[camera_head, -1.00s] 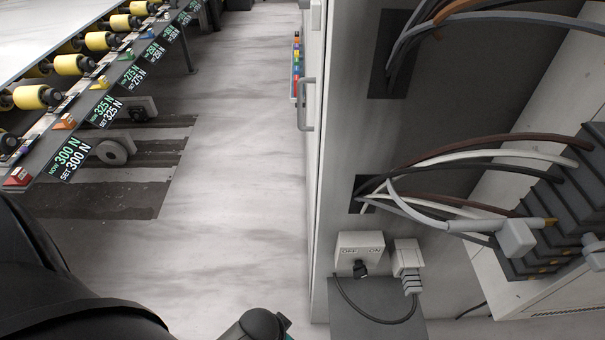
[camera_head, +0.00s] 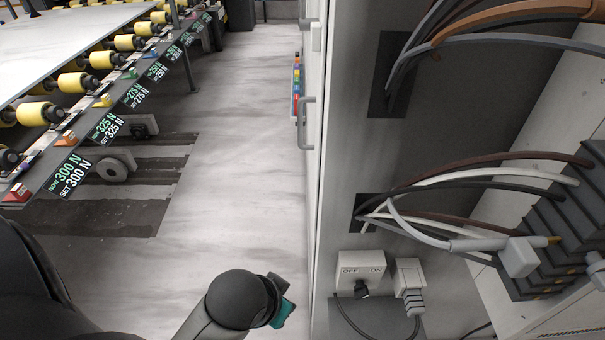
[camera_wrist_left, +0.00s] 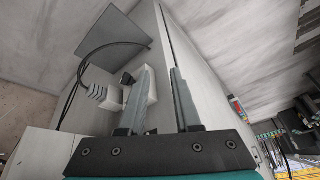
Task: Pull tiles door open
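A tall pale cabinet (camera_head: 345,150) stands right of centre in the head view. A grey bar handle (camera_head: 306,124) is fixed on its narrow left face, which I see almost edge-on. The door's outline is hard to make out at this angle, and no opening gap shows. My left arm's teal-tipped end (camera_head: 283,312) is low in the head view, below and left of the handle and well apart from it. In the left wrist view my left gripper (camera_wrist_left: 162,95) has its fingers apart with nothing between them. I cannot make out the handle there. My right gripper is out of view.
A white OFF/ON switch box (camera_head: 361,268) and cables (camera_head: 480,170) are on the cabinet's right-hand side. A roller conveyor (camera_head: 70,110) with tension labels runs along the left. A coloured strip (camera_head: 297,75) is near the handle. The floor (camera_head: 240,150) between is clear.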

